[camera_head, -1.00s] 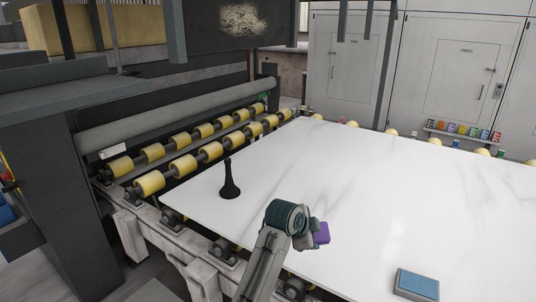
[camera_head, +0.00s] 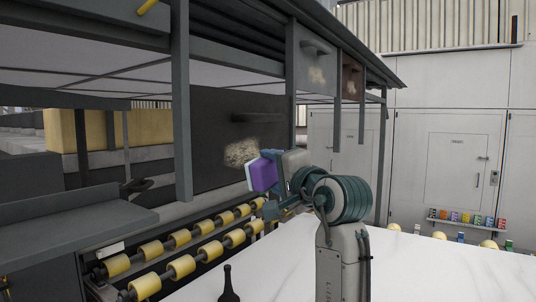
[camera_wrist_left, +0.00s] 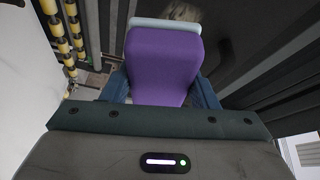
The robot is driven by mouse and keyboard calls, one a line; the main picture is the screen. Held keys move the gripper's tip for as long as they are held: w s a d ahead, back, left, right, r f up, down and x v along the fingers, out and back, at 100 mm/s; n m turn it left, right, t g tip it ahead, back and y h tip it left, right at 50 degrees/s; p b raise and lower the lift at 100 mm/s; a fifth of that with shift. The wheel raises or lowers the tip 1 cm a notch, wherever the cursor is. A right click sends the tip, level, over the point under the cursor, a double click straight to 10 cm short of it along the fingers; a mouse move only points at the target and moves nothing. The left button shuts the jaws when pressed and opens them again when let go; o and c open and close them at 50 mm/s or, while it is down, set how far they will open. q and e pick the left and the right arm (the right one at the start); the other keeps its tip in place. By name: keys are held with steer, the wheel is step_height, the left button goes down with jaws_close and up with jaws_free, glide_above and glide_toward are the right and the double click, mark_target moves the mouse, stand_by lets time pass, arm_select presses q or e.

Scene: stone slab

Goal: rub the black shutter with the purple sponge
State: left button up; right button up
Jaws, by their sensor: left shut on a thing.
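The purple sponge (camera_head: 262,175), with a pale pad on its front face, is held by my left gripper (camera_head: 275,172), which is shut on it. The sponge also fills the middle of the left wrist view (camera_wrist_left: 164,62), between the two blue fingers. The black shutter (camera_head: 215,125) hangs upright behind and left of the sponge, with a dark handle and a pale dusty patch (camera_head: 240,152). The sponge's pale face points toward the shutter, next to the patch in the picture; I cannot tell whether they touch. My right gripper is not in view.
A white stone slab (camera_head: 420,265) lies below, with a black bottle-shaped object (camera_head: 228,285) on it. Yellow rollers (camera_head: 182,266) run along its left. Grey posts (camera_head: 181,100) and an overhead frame stand near the arm. Other hanging panels (camera_head: 318,62) carry similar patches.

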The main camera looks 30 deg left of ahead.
mark_target(253, 160)
arm_select(q)
steer(key=shift+s+a+r+y, duration=0.15)
steer(key=shift+s+r, duration=0.15)
steer(key=shift+r, duration=0.15)
steer(key=shift+s+d+r+y, duration=0.15)
steer(key=shift+s+r, duration=0.15)
steer(key=shift+r, duration=0.15)
steer(key=shift+s+a+r, duration=0.2)
steer(key=shift+r, duration=0.05)
steer(key=shift+a+g, duration=0.25)
steer(key=shift+g, duration=0.05)
steer(key=a+p, duration=0.1)
steer(key=a, duration=0.3)
steer(key=shift+w, duration=0.2)
steer(key=shift+a, duration=0.75)
steer(key=shift+w+a+p, duration=0.1)
steer(key=shift+a+p, duration=0.35)
steer(key=shift+a, duration=0.5)
steer(key=shift+w+d, duration=0.1)
steer(key=shift+w, duration=0.05)
